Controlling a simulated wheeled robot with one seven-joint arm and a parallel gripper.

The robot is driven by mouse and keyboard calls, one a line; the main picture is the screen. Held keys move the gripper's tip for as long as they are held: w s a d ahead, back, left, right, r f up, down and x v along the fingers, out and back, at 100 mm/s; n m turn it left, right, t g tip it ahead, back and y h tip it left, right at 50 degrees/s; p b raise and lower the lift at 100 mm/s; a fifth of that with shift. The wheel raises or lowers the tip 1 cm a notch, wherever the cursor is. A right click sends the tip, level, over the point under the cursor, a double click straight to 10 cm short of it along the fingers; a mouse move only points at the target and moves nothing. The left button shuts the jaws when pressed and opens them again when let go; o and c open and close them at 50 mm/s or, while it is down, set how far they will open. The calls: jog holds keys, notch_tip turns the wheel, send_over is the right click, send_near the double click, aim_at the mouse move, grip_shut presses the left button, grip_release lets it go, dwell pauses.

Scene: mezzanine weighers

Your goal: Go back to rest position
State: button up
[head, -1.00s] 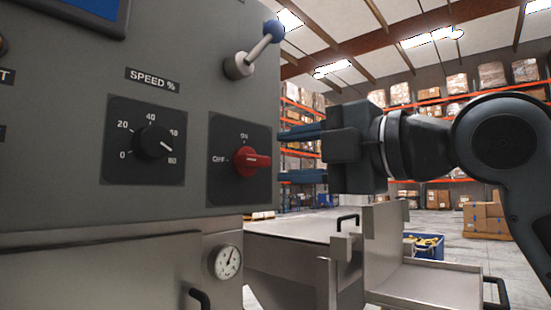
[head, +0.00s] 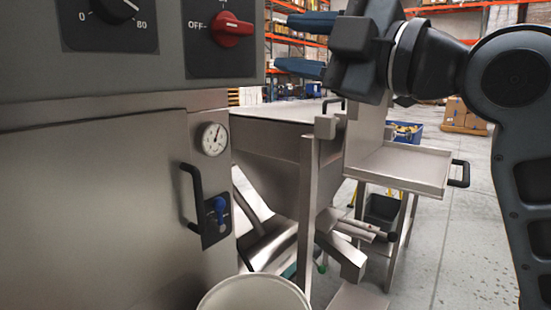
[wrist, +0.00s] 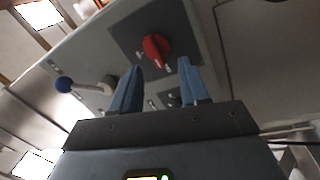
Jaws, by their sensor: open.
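My gripper (head: 308,45) is at the top of the head view, to the right of the grey control panel, with its blue fingers apart and pointing left. Nothing is between the fingers. The red rotary switch (head: 232,29) sits on the panel just left of the fingertips, with a gap between. In the wrist view the two open fingers (wrist: 160,80) point toward the panel, and the red switch (wrist: 156,48) shows just beyond them, apart from both. My dark arm fills the right side of the head view.
A steel hopper (head: 270,150) and a tray (head: 415,168) stand below and right of my gripper. The panel's blue-knobbed lever (wrist: 65,86) shows in the wrist view. A gauge (head: 214,138), a door handle (head: 190,195) and a round white bin (head: 255,295) are lower. Open floor lies right.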

jog(key=s+d+f+m+t+h+p, duration=0.2)
jog(key=s+d+f+m+h, duration=0.15)
jog(key=f+m, duration=0.45)
jog(key=s+d+f+m+t+h+p, duration=0.1)
jog(key=s+d+f+m+t+h, duration=0.2)
jog(key=f+m, duration=0.45)
jog(key=s+d+f+m+t+h+p, duration=0.15)
jog(key=s+d+f+m+h, duration=0.35)
jog(key=f, duration=0.6)
jog(key=s+d+f+m+g+h+p, duration=0.1)
jog(key=s+d+f+m+h+p, duration=0.1)
jog(key=s+f, duration=0.35)
jog(key=s+d+f+m+g+h+p, duration=0.1)
jog(key=s+f+m+g, duration=0.1)
jog(key=s, duration=0.7)
jog(key=s+d+p, duration=0.1)
jog(key=s+d, duration=0.1)
jog(key=s, duration=0.5)
jog(key=s+d+r+g+p, duration=0.1)
jog(key=s, duration=0.7)
jog(key=shift+s+d+r, duration=0.15)
jog(key=shift+s+d, duration=0.1)
jog(key=shift+d, duration=0.1)
jog(key=shift+g, duration=0.25)
